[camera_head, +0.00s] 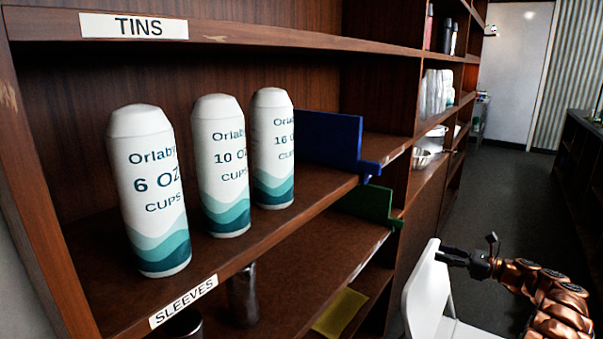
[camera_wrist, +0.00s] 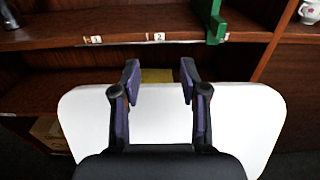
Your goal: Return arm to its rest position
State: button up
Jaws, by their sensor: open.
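My arm comes in from the lower right of the head view, with my gripper (camera_head: 447,256) at its end, pointing left toward the shelf unit. In the wrist view my gripper (camera_wrist: 160,85) shows two dark fingers standing apart with nothing between them. Beyond and under the fingers is a white panel (camera_wrist: 255,105), which looks like a chair back; it also shows in the head view (camera_head: 419,290), just left of the gripper. I cannot tell whether the gripper touches it.
A wooden shelf (camera_head: 290,235) holds three white cup sleeves, the nearest a 6 oz one (camera_head: 148,190). A blue divider (camera_head: 330,140) and a green divider (camera_head: 370,203) stick out at the shelf edges. A dark counter (camera_head: 585,150) stands right; the aisle floor (camera_head: 495,190) between is clear.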

jog(key=s+a+r+n+g+p, duration=0.1)
jog(key=s+a+r+n+g, duration=0.15)
jog(key=a+r, duration=0.45)
jog(key=s+a+r+n+g+p, duration=0.1)
jog(key=a+r+n+g+p, duration=0.2)
jog(key=a, duration=0.9)
jog(key=s+a+r+n+g+h+p, duration=0.1)
jog(key=s+a+r+n+g+h, duration=0.15)
jog(key=s+a, duration=0.5)
jog(key=s+a+r+n+g+h, duration=0.1)
jog(key=s+a+r+n+g, duration=0.2)
jog(key=s+a, duration=0.45)
jog(key=s+n+g+h+p, duration=0.15)
jog(key=s+n+h, duration=0.45)
jog(key=s, duration=1.3)
jog(key=s+d+f+n+h+p, duration=0.1)
jog(key=s+d+n, duration=0.3)
jog(key=s, duration=0.6)
jog(key=s+d+f+n+h+p, duration=0.1)
jog(key=s+d+n+h, duration=0.3)
jog(key=s, duration=0.5)
jog(key=shift+s+d+f+p, duration=0.15)
jog(key=shift+s+d+p, duration=0.2)
jog(key=shift+d+p, duration=0.25)
jog(key=shift+a+t, duration=0.1)
jog(key=shift+t, duration=0.15)
